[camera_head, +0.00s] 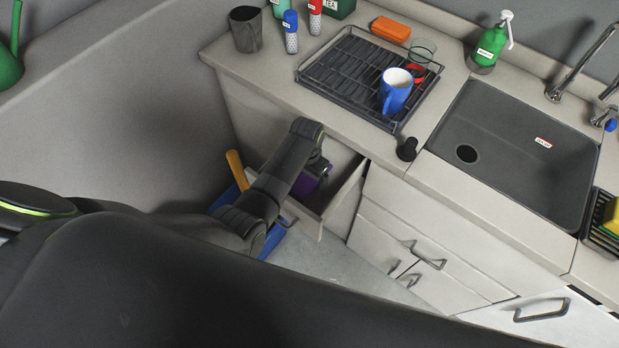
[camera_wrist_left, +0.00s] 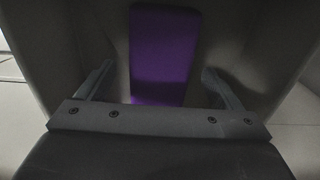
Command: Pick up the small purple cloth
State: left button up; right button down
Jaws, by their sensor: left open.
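The small purple cloth (camera_head: 304,187) lies inside an open drawer (camera_head: 345,196) below the counter, partly hidden by my left arm in the head view. In the left wrist view the purple cloth (camera_wrist_left: 165,45) is a flat, upright rectangle in the picture, between the drawer walls. My left gripper (camera_head: 320,172) reaches down into the drawer. In the left wrist view my left gripper (camera_wrist_left: 156,70) is open, with one finger on each side of the cloth and gaps between. How far the fingertips are above the cloth is hard to tell. My right gripper is not in view.
A dish rack (camera_head: 340,75) with a blue mug (camera_head: 396,90) stands on the counter above the drawer. A dark sink (camera_head: 515,150) is to the right. A blue bin (camera_head: 226,199) with a yellow-orange item (camera_head: 237,170) stands left of the drawer.

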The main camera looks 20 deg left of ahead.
pick_arm(q)
jog(key=c, duration=1.1)
jog(key=shift+r, duration=0.15)
notch_tip(320, 180, up, 13)
notch_tip(320, 180, up, 4)
jog(key=p, duration=0.1)
send_over(308, 178)
notch_tip(308, 178, up, 11)
jog(key=p, duration=1.1)
